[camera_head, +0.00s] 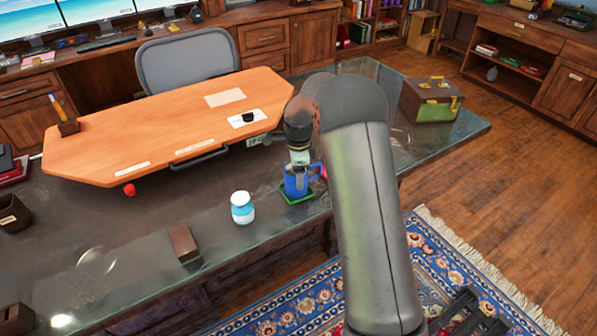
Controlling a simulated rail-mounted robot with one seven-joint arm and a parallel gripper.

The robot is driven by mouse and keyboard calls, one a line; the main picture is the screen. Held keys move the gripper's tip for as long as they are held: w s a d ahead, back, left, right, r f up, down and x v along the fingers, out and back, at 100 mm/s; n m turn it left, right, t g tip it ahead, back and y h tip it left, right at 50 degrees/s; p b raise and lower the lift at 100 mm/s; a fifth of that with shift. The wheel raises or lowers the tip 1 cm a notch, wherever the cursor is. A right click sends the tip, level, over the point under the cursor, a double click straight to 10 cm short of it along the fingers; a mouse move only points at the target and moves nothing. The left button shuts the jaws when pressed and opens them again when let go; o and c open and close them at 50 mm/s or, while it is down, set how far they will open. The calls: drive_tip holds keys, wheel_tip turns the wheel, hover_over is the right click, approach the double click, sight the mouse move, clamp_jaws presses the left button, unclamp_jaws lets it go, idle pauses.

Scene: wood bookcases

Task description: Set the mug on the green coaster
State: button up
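A blue mug (295,184) is at the green coaster (288,199) on the dark glass-topped desk, right of centre. The mug looks upright, with its handle on the right. The coaster's green edge shows around the mug's base; I cannot tell whether the mug rests on it or is just above it. My gripper (299,160) is directly over the mug, at its rim. The fingers are small and partly hidden by my wrist, so I cannot tell whether they are closed on the mug.
A white and blue jar (242,208) stands left of the mug. A brown block (184,243) lies near the desk's front edge. An orange wooden board (170,130) covers the desk's back. A green and brown box (431,101) stands at the right end. A red ball (129,190) lies left.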

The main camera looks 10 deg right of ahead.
drive_tip(key=shift+f, duration=0.1)
drive_tip(key=shift+f, duration=0.15)
drive_tip(key=o, duration=1.2)
drive_tip(key=shift+c, duration=0.2)
wheel_tip(320, 180, up, 12)
drive_tip(key=r, duration=0.1)
drive_tip(key=s+a+r+n, duration=0.1)
drive_tip(key=s+r+n, duration=0.1)
drive_tip(key=s+n, duration=0.5)
drive_tip(key=s+r+n, duration=0.2)
drive_tip(key=s, duration=0.9)
drive_tip(key=s+f+n, duration=0.2)
drive_tip(key=s+n, duration=0.3)
drive_tip(key=s, duration=0.4)
drive_tip(key=s+f+n, duration=0.2)
drive_tip(key=s+n, duration=0.3)
drive_tip(key=s, duration=0.5)
drive_tip(key=shift+s+a+f+b, duration=0.15)
drive_tip(key=shift+a+f+b, duration=0.15)
drive_tip(key=shift+b, duration=0.15)
